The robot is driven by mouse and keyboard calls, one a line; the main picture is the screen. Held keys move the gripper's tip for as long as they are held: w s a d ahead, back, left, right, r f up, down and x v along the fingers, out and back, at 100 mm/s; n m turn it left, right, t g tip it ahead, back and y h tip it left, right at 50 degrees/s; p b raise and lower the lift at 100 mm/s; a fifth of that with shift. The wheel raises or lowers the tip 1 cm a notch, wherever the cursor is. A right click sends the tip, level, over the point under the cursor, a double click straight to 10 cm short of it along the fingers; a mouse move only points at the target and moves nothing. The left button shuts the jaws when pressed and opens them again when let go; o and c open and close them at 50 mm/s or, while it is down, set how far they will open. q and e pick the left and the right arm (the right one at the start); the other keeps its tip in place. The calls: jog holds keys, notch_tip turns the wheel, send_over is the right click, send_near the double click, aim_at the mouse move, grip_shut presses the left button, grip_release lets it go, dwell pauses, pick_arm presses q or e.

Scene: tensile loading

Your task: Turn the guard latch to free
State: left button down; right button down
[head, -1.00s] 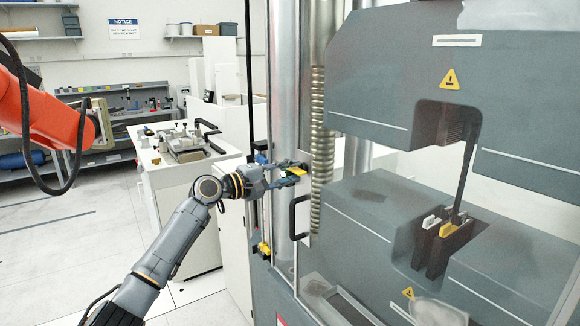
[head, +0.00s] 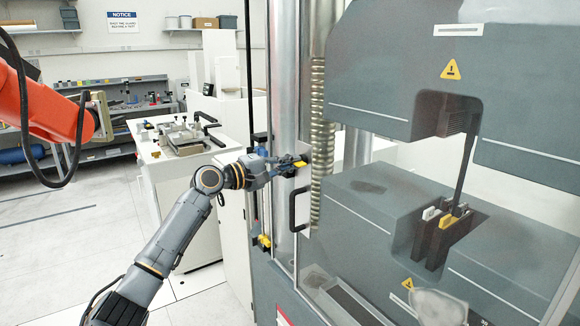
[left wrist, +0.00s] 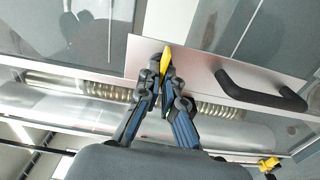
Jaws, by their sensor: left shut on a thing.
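The guard latch (head: 300,163) is a small yellow lever at the upper part of a pale plate on the transparent guard, above the black guard handle (head: 292,210). In the left wrist view the latch (left wrist: 165,58) shows as a narrow yellow bar between my fingertips. My left gripper (head: 303,160) reaches in from the left and is shut on the latch; in the left wrist view its fingers (left wrist: 165,80) close on both sides of it. The fingers hide part of the latch and its pivot. My right gripper is not in view.
The grey testing machine (head: 370,70) fills the right side, with a threaded column (head: 318,110) behind the guard. A second yellow fitting (head: 264,241) sits lower on the guard's post. An orange robot arm (head: 45,110) hangs at upper left. A white cabinet (head: 185,190) stands behind my arm.

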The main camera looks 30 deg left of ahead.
pick_arm(q)
jog(key=m+b, duration=0.5)
jog(key=shift+f, duration=0.3)
jog(key=m+b, duration=0.2)
jog(key=shift+m, duration=0.3)
jog(key=m+b, duration=0.3)
jog(key=m, duration=0.2)
jog(key=shift+r, duration=0.1)
jog(key=m+b, duration=0.1)
jog(key=m, duration=0.2)
jog(key=shift+m, duration=0.4)
jog(key=shift+m+b, duration=0.3)
jog(key=shift+m, duration=0.1)
jog(key=shift+r, duration=0.1)
jog(key=c, duration=1.5)
grip_release()
jog(key=shift+s, duration=0.1)
